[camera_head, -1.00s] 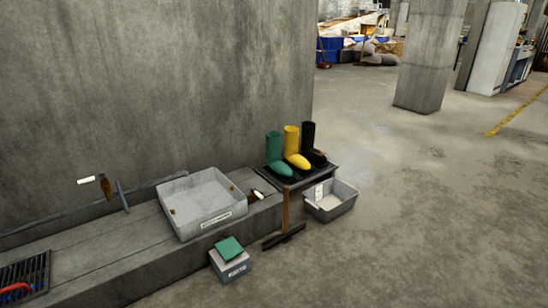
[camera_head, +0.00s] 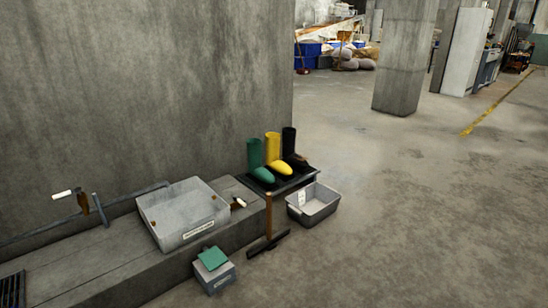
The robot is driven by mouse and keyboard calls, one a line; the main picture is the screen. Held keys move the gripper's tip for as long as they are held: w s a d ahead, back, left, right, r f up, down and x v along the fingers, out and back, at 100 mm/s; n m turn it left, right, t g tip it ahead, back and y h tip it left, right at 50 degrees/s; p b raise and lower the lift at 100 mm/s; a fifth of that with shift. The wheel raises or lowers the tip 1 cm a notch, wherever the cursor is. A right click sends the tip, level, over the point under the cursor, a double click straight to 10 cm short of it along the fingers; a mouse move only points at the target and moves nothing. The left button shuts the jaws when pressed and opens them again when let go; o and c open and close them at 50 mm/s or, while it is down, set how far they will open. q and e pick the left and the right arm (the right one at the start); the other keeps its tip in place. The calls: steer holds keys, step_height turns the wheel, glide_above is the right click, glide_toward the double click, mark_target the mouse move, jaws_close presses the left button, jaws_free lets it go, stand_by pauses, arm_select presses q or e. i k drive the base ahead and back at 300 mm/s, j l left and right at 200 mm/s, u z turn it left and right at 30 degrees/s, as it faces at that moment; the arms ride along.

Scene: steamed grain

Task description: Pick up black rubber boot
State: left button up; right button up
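The black rubber boot (camera_head: 289,143) stands upright at the right end of a row of boots on a dark tray (camera_head: 278,187). A yellow boot (camera_head: 273,147) stands just left of it and hides part of it. A green boot (camera_head: 255,154) stands at the left of the row. A small brownish item (camera_head: 301,159), too small to make out, is by the black boot's foot. Neither of my grippers is in view.
A large grey bin (camera_head: 183,212) sits on the concrete ledge (camera_head: 98,264) along the wall. A grey crate (camera_head: 314,205) and a small box with a green top (camera_head: 214,271) are on the floor. A pillar (camera_head: 404,60) stands farther back. The floor at right is clear.

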mark_target(297, 163)
steer(key=i+l+z, duration=0.35)
steer(key=i, duration=0.3)
steer(key=i+l+z, duration=0.2)
steer(key=i+z, duration=0.15)
steer(key=i, duration=0.35)
steer(key=i+z, duration=0.35)
steer(key=i, duration=0.3)
steer(key=i+z, duration=0.4)
steer(key=i, duration=1.85)
steer(key=i+u, duration=0.7)
steer(key=i+l+u, duration=0.15)
steer(key=i+u, duration=0.2)
steer(key=k, duration=0.05)
